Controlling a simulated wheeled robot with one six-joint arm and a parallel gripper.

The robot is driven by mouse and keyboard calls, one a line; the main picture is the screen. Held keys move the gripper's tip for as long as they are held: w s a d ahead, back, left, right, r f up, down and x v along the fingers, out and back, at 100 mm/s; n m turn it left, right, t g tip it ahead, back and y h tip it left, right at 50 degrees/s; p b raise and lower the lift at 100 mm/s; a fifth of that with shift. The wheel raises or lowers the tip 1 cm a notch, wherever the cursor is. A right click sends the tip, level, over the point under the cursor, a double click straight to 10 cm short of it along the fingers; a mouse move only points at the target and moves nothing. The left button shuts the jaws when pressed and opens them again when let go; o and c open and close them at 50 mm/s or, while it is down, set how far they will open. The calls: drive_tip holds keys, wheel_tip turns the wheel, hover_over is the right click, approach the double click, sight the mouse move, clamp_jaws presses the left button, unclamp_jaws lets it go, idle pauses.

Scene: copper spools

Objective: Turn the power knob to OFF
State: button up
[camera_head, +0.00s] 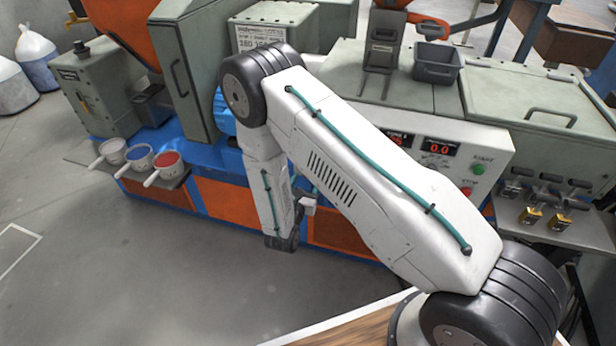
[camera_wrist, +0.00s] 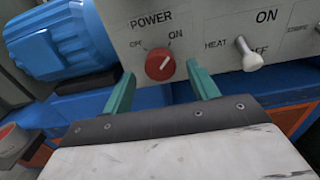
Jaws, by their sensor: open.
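The red round power knob (camera_wrist: 160,66) sits on a pale panel (camera_wrist: 215,30) in the wrist view, under the word POWER. OFF is printed at its upper left and ON at its upper right. Its white mark points up and right, toward ON. My gripper (camera_wrist: 160,70) is open, with one teal finger on each side of the knob. The fingers look apart from the knob; whether the tips touch the panel is unclear. In the head view the knob is hidden behind my arm, and my gripper is mostly hidden there too.
A heat toggle switch (camera_wrist: 247,54) sticks out right of the knob. A blue motor (camera_wrist: 60,42) stands to the left. In the head view, a shelf with ladles (camera_head: 140,158) is at the left, and START and STOP buttons (camera_head: 478,168) are at the right.

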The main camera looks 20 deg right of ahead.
drive_tip(key=shift+x, duration=1.35)
drive_tip(key=c, duration=1)
drive_tip(key=shift+n, duration=0.3)
drive_tip(key=n, duration=1.7)
drive_tip(key=shift+n, duration=0.3)
